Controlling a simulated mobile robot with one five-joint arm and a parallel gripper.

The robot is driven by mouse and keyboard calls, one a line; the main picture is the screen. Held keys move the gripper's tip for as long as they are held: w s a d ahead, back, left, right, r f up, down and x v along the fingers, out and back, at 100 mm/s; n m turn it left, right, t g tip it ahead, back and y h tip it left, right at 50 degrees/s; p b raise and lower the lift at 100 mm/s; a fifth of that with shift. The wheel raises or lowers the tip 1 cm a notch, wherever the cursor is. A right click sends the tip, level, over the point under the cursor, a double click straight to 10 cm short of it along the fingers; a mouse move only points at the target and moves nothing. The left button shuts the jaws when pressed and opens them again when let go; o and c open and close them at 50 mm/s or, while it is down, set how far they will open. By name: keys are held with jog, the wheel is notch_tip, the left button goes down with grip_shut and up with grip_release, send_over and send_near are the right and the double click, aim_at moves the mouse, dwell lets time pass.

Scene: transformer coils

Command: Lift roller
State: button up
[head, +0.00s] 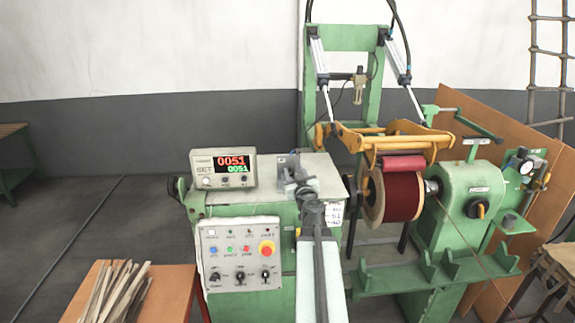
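The roller assembly is a yellow frame (385,138) with a dark red roller (403,163) under it, on the right of the head view. The roller sits right above a dark red wound coil (402,196) with pale wooden flanges; I cannot tell whether they touch. Two pneumatic cylinders (398,62) run from the green upright frame down to the yellow frame. My gripper (290,170) is above the green machine cabinet, behind the control panel and left of the coil. Its fingers are too small and dark to judge.
A control panel (238,252) with several buttons and knobs stands at the cabinet front. A counter box (222,168) reading 0051 sits on the cabinet. A wooden table (168,290) with wood strips is at lower left. Green tailstock (470,200) stands right.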

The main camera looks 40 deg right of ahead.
jog(key=x, duration=0.5)
jog(key=shift+w, duration=0.4)
grip_shut()
dwell(0.8)
